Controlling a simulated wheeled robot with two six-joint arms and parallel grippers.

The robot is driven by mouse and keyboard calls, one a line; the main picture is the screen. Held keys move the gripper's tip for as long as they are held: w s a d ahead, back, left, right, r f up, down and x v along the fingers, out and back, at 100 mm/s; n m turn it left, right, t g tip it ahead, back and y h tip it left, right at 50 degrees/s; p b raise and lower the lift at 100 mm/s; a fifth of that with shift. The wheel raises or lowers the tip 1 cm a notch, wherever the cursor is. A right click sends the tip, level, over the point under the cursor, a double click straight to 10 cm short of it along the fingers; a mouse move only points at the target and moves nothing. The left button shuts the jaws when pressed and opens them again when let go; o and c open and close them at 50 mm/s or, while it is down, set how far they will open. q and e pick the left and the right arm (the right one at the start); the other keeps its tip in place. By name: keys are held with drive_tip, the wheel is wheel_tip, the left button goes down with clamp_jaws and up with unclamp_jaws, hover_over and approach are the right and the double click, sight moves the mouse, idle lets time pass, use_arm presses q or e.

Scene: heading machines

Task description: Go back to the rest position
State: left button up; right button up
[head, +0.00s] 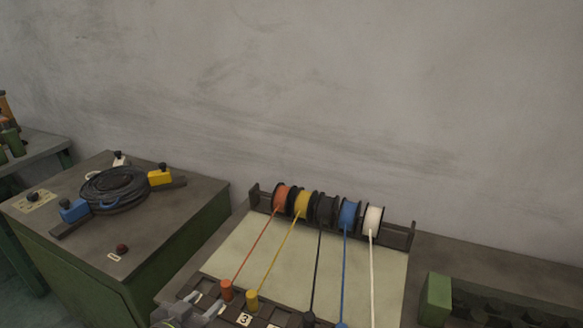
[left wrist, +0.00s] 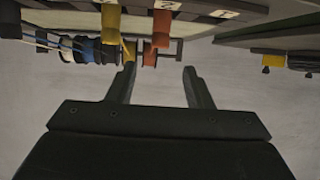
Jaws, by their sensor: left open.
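My left gripper (head: 203,304) shows at the bottom edge of the head view, at the front left of the wire board (head: 258,245). In the left wrist view my left gripper (left wrist: 160,84) has its two dark fingers apart with nothing between them. The orange plug (head: 226,290) and the yellow plug (head: 252,300) stand just right of it in the head view. The orange plug (left wrist: 161,28) and yellow plug (left wrist: 110,22) also show at the top of the left wrist view. My right gripper is in neither view.
A rack (head: 254,197) of orange, yellow, black, blue and white spools stands at the back of the board. Left is a green cabinet (head: 206,235) with a black cable coil (head: 114,187) on top. A green-ended machine part (head: 436,298) lies at right. The wall behind is bare.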

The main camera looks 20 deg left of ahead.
use_arm(q)
drive_tip(key=s+d+f+g+y, duration=0.1)
drive_tip(key=s+d+f+g, duration=0.15)
drive_tip(key=s+g, duration=0.45)
drive_tip(key=s+d+f+g+y, duration=0.1)
drive_tip(key=s+f+g, duration=0.25)
drive_tip(key=s, duration=0.75)
wheel_tip(320, 180, down, 26)
drive_tip(key=s+a, duration=0.2)
drive_tip(key=s+d+f+g+h, duration=0.1)
drive_tip(key=s+f+g, duration=0.1)
drive_tip(key=s+f, duration=1.2)
drive_tip(key=shift+d+f+n, duration=0.2)
drive_tip(key=shift+f+n, duration=0.1)
drive_tip(key=shift+f, duration=0.35)
drive_tip(key=shift+s, duration=0.1)
